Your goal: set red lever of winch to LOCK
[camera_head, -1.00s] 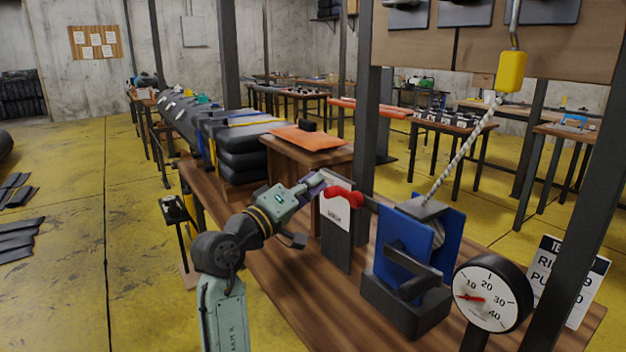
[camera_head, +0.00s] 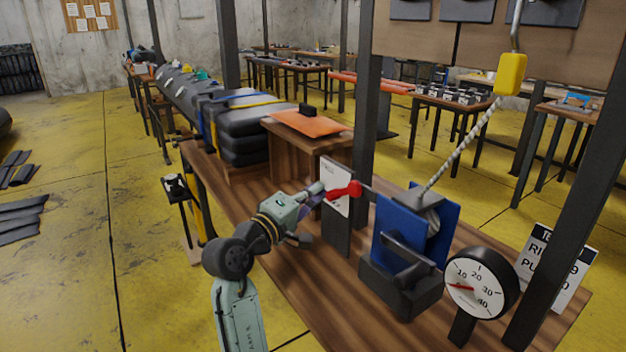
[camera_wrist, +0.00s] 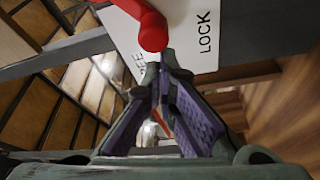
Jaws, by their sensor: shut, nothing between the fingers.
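The winch is a blue-sided drum (camera_head: 399,233) on a dark base, with a rope rising from it. Its red lever (camera_head: 343,191) sits in front of a white label plate (camera_head: 336,173) on a dark post. In the wrist view the red lever (camera_wrist: 150,28) ends in a rounded knob, beside the white plate (camera_wrist: 190,30) with the word LOCK to the right and letters ending "EE" to the left. My gripper (camera_head: 318,192) is shut and empty, close to the lever's knob. In the wrist view its purple-padded fingertips (camera_wrist: 162,72) are just below the knob; I cannot tell whether they touch.
A round dial gauge (camera_head: 479,288) and a sign (camera_head: 553,270) stand right of the winch. A dark upright post (camera_head: 364,120) rises behind the lever. A wooden box with an orange sheet (camera_head: 311,123) stands behind; the bench's front (camera_head: 300,290) is clear.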

